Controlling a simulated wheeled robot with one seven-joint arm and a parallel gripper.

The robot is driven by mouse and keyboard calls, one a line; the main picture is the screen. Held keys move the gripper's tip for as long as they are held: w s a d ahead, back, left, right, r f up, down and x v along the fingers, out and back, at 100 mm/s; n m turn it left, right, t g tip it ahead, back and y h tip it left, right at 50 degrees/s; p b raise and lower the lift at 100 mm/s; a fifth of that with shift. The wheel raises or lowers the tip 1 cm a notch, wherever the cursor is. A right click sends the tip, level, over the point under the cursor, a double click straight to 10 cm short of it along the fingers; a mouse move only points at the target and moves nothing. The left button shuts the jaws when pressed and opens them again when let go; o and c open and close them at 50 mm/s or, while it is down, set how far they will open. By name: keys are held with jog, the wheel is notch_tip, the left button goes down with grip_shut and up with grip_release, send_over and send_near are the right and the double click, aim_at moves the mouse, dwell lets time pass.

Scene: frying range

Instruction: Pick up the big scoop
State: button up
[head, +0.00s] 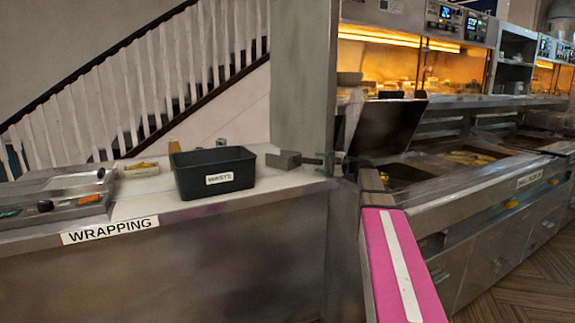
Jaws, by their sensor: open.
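A grey metal scoop-like thing (284,159) lies on the wrapping counter, near its right end and just right of the black bin. It is small in the picture, and I cannot tell for sure that it is the big scoop. My gripper (326,159) is at the counter's right end, beside the scoop's right side. Its jaws are open, with thin greenish fingers pointing left toward the scoop. I cannot tell whether they touch or straddle a handle. My pink arm reaches up from the lower right.
A black bin (213,174) labelled as waste stands on the wrapping counter (150,208). Metal wrapping equipment (60,195) is at left. A steel post (303,80) rises behind the scoop. A dark tilted panel (388,127) and the frying range (480,185) are at right.

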jog(key=shift+x, duration=0.9)
grip_shut()
jog(key=shift+r, duration=0.1)
